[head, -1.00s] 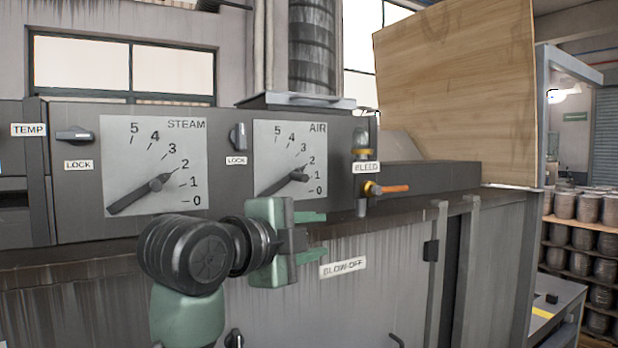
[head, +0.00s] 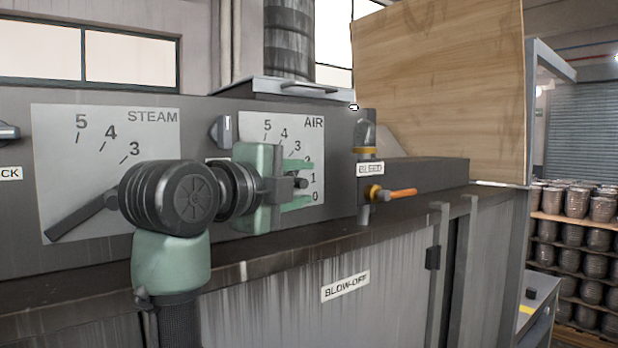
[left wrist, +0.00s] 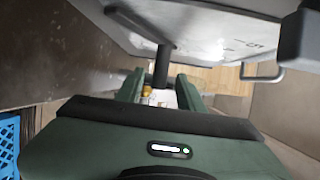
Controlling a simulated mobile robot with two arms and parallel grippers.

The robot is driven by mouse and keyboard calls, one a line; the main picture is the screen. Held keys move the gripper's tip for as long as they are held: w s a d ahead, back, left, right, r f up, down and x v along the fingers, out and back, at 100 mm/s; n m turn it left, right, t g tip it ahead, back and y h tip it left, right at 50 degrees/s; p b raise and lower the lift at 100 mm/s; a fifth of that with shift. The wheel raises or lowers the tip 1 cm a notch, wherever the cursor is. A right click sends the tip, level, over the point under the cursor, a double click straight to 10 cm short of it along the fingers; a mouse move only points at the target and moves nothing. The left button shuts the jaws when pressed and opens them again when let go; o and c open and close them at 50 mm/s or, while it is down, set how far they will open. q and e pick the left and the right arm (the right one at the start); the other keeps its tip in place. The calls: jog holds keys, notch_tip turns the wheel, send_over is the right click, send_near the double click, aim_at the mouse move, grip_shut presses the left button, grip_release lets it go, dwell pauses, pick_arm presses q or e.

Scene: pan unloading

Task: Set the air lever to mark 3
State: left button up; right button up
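The air dial plate (head: 285,128) is on the grey panel, with marks running from 0 at the bottom to 5 at the top. My left gripper (head: 309,183) is in front of its right part and hides most of the air lever. A dark knob end of the lever (head: 300,183) shows between the two green fingers. In the left wrist view, the fingers (left wrist: 160,88) stand apart, with a dark post (left wrist: 162,64) from the panel between or just beyond their tips. Contact is not visible. The mark the lever points to is hidden. My right gripper is not in view.
The steam dial (head: 60,150) is to the left, its lever (head: 78,219) partly behind my arm. A lock knob (head: 221,131) sits between the dials. The bleed valve's orange handle (head: 400,193) sticks out at the right. A ledge (head: 330,240) runs below the panel.

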pick_arm(q)
jog(key=x, duration=0.3)
jog(key=shift+w+f+p, duration=0.15)
jog(key=shift+w+p, duration=0.25)
jog(key=shift+w+d, duration=0.1)
jog(key=shift+w, duration=0.1)
jog(key=shift+s, duration=0.1)
grip_shut()
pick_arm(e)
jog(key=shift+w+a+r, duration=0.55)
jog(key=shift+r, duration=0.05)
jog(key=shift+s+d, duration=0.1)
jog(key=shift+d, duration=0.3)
